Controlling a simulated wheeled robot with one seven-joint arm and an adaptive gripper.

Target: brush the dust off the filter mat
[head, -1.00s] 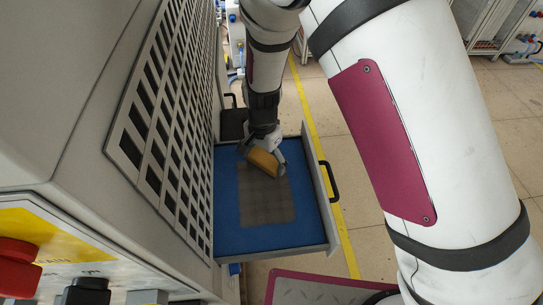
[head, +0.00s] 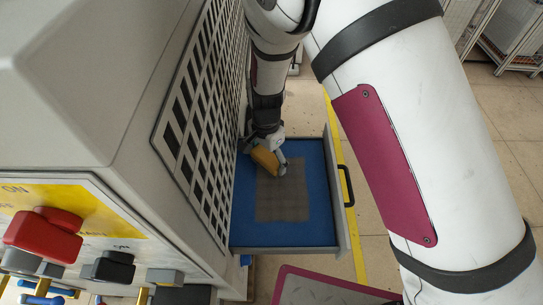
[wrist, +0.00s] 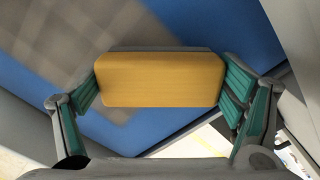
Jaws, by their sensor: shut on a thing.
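The blue filter mat (head: 321,210) lies in a pulled-out grey drawer (head: 343,235) in the head view. A square grey-brown dust patch (head: 284,203) covers its middle and also shows at upper left in the wrist view (wrist: 55,50). My gripper (head: 267,158) is shut on a yellow block-shaped brush (head: 262,163). The wrist view shows the brush (wrist: 160,80) level between both finger pads. The brush is over the far left corner of the dust patch. I cannot tell whether its underside touches the mat.
A grey cabinet with a slatted grille (head: 200,120) stands close on the left of the drawer. A red switch (head: 45,232) and other controls are at its near front. A black drawer handle (head: 347,185) sticks out right. Open floor lies beyond a yellow line (head: 357,255).

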